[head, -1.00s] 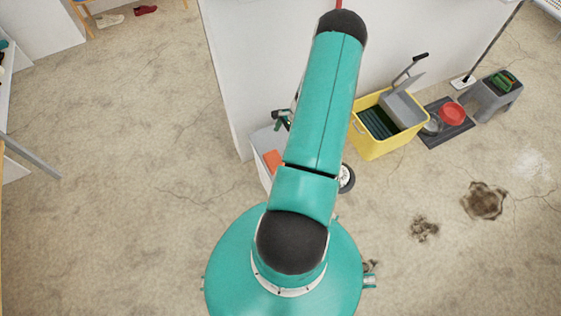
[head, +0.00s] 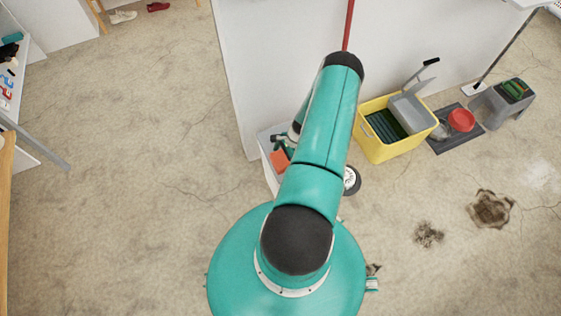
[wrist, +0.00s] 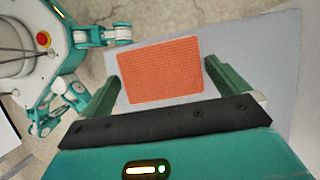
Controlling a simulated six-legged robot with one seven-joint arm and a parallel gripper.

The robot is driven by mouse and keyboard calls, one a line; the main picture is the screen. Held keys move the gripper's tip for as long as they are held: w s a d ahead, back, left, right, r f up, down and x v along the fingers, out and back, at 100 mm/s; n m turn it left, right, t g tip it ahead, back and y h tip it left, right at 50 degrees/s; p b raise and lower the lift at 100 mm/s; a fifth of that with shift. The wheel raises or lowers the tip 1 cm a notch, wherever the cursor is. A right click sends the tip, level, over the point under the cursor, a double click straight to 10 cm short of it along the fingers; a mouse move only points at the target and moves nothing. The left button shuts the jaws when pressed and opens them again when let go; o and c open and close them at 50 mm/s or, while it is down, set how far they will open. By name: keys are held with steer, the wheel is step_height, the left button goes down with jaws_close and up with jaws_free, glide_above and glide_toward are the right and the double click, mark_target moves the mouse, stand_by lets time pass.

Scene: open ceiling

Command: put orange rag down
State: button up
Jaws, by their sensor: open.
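The orange rag (wrist: 160,70) lies flat on a light grey surface (wrist: 278,50) in the wrist view. Its waffle texture shows and its shape is nearly rectangular. My gripper (wrist: 165,88) is open, with one green finger to the left of the rag and the other to its right. The lower edge of the rag lies close to the dark palm bar. In the head view a small part of the orange rag (head: 280,160) shows on the white stand (head: 268,163) beside my arm. My arm hides the rest of the stand there.
A yellow mop bucket (head: 385,140) stands right of my arm against the white wall (head: 270,60). Open floor lies to the left.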

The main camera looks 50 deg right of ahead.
steer(key=shift+w+a+f, duration=0.1)
steer(key=shift+a+f, duration=0.1)
steer(key=shift+f, duration=0.3)
steer(key=c, duration=0.8)
steer(key=shift+r, duration=0.1)
